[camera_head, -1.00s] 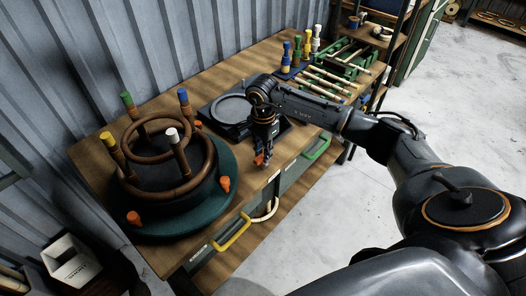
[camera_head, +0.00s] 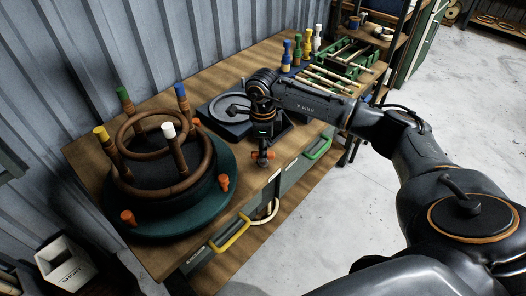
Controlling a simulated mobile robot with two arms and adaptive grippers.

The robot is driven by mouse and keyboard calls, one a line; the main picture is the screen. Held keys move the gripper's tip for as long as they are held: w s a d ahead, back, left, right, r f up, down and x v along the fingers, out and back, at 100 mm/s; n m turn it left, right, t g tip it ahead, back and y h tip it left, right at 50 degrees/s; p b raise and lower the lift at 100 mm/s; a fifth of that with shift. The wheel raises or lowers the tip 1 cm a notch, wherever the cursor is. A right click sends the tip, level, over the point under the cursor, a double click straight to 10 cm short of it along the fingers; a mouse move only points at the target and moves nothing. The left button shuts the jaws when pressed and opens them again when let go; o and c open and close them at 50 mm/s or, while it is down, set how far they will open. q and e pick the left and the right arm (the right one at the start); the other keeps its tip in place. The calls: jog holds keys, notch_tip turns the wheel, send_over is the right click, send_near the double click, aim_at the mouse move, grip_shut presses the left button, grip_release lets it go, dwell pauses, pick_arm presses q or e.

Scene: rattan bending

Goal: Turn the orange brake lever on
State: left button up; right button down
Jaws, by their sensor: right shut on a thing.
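The orange brake lever (camera_head: 271,155) sits at the front edge of the workbench, by the right front side of a dark square base with a round plate. My right gripper (camera_head: 263,158) points down and is shut on the lever. The fingers hide much of it, and bits of orange show at their sides. The lever's exact angle cannot be told. My left gripper is not in view.
A dark green round base (camera_head: 165,231) with a rattan ring frame, colored pegs and orange knobs stands at the left. Colored pegs and a green rack (camera_head: 352,62) are at the back. Drawers with yellow and green handles lie below the bench's front edge.

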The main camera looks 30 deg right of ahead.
jog(key=m, duration=0.4)
jog(key=shift+b, duration=0.3)
jog(key=shift+m, duration=2.2)
jog(key=c, duration=1.2)
grip_release()
jog(key=shift+r, duration=0.1)
notch_tip(320, 180, up, 12)
